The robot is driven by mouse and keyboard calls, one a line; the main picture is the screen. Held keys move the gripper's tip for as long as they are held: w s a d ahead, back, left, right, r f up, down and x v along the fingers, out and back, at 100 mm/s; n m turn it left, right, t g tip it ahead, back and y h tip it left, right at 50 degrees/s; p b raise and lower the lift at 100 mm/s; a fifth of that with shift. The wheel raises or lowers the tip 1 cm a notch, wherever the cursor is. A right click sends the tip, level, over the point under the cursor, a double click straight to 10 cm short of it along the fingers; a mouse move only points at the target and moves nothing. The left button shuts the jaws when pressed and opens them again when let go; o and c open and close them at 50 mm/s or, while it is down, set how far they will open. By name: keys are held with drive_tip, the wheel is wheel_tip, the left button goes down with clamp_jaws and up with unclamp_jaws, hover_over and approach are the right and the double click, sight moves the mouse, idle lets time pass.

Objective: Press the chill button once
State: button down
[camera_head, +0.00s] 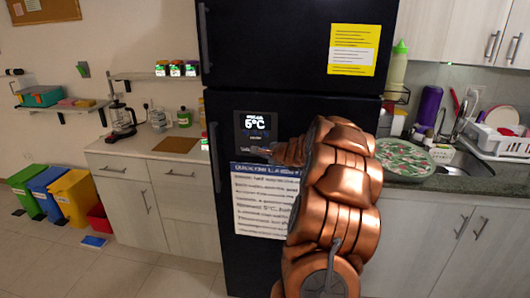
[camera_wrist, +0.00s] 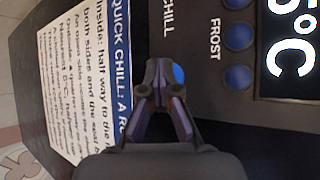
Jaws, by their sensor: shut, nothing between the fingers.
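The black fridge's control panel (camera_head: 255,124) shows 5°C. In the wrist view the picture is turned sideways, and the word CHILL (camera_wrist: 168,18) is printed on the panel. In line with it, a blue round button (camera_wrist: 179,74) shows partly behind my fingertips. My gripper (camera_wrist: 163,72) is shut and empty, its tips at the near edge of that button. I cannot tell whether they touch it. In the head view my gripper (camera_head: 262,152) is at the panel's lower edge, and my arm covers the fridge to the right.
Other blue buttons (camera_wrist: 238,38) line up beside the FROST label (camera_wrist: 215,40), close to the display (camera_wrist: 290,45). A QUICK CHILL notice (camera_head: 262,202) is fixed just below the panel. The floor (camera_head: 150,275) at the front left is clear.

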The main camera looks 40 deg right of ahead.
drive_tip(key=shift+s, duration=0.1)
idle(0.4)
drive_tip(key=shift+s+a+b, duration=0.4)
drive_tip(key=shift+a+b, duration=0.2)
drive_tip(key=shift+b, duration=0.15)
drive_tip(key=s+a+b, duration=0.1)
drive_tip(key=a, duration=0.1)
drive_tip(key=s+a+b, duration=0.1)
drive_tip(key=a+b, duration=0.1)
drive_tip(key=shift+s, duration=0.4)
drive_tip(key=shift+a, duration=0.1)
idle(0.6)
